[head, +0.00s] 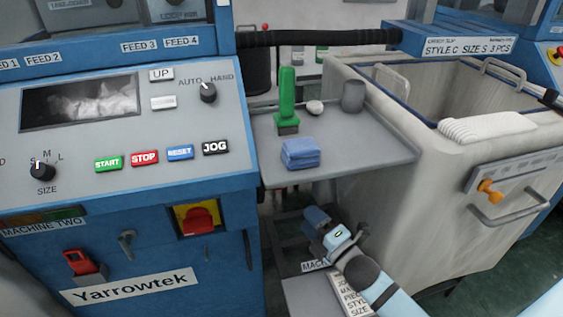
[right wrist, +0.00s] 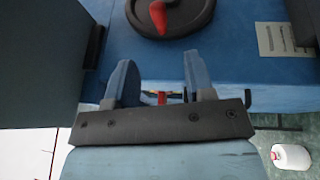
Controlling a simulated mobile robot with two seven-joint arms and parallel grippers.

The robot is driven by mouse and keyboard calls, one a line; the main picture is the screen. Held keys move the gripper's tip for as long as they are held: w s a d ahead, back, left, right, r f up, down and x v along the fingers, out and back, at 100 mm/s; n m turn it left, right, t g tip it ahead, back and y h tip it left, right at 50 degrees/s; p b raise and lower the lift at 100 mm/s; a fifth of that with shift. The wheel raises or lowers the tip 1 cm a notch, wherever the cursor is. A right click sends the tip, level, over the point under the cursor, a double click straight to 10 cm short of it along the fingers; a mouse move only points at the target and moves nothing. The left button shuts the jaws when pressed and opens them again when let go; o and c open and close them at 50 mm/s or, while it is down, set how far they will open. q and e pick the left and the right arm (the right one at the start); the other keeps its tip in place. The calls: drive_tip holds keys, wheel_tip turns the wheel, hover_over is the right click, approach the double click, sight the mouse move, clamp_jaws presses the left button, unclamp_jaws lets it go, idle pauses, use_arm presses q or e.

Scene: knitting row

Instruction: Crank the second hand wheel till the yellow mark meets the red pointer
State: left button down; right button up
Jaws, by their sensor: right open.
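In the right wrist view, a black round wheel-like part (right wrist: 150,22) sits on a blue surface, cut off by the top edge. A curved red piece (right wrist: 174,14) lies on its face; I cannot tell whether it is the pointer or a handle. No yellow mark shows on the visible part of it. My right gripper (right wrist: 158,60) is open and empty, its fingers short of the black part. In the head view my right gripper (head: 318,226) hangs below the front edge of the grey shelf, right of the blue machine. The wheel cannot be made out there.
The machine panel (head: 120,195) stands left, with a red switch (head: 199,220) on a yellow plate. The grey shelf (head: 360,150) holds a green tool (head: 287,90), a blue folded cloth (head: 300,153) and a grey cup (head: 353,95). A large bin (head: 410,200) stands right.

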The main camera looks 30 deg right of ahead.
drive_tip(key=w+b, duration=0.1)
drive_tip(key=w, duration=0.3)
drive_tip(key=w+a+r+b, duration=0.1)
drive_tip(key=w, duration=0.3)
drive_tip(key=w+a+r+b, duration=0.1)
drive_tip(key=w, duration=0.4)
drive_tip(key=shift+w+a, duration=0.1)
use_arm(q)
drive_tip(key=shift+g, duration=0.8)
drive_tip(key=f, duration=0.4)
drive_tip(key=shift+w+d, duration=0.25)
drive_tip(key=shift+d, duration=0.15)
use_arm(e)
clamp_jaws()
drive_tip(key=shift+f+p, duration=0.15)
drive_tip(key=shift+p, duration=0.5)
use_arm(q)
wheel_tip(320, 180, up, 2)
drive_tip(key=shift+s+a+r+t, duration=0.1)
drive_tip(key=shift+t, duration=0.3)
use_arm(e)
drive_tip(key=shift+f, duration=0.25)
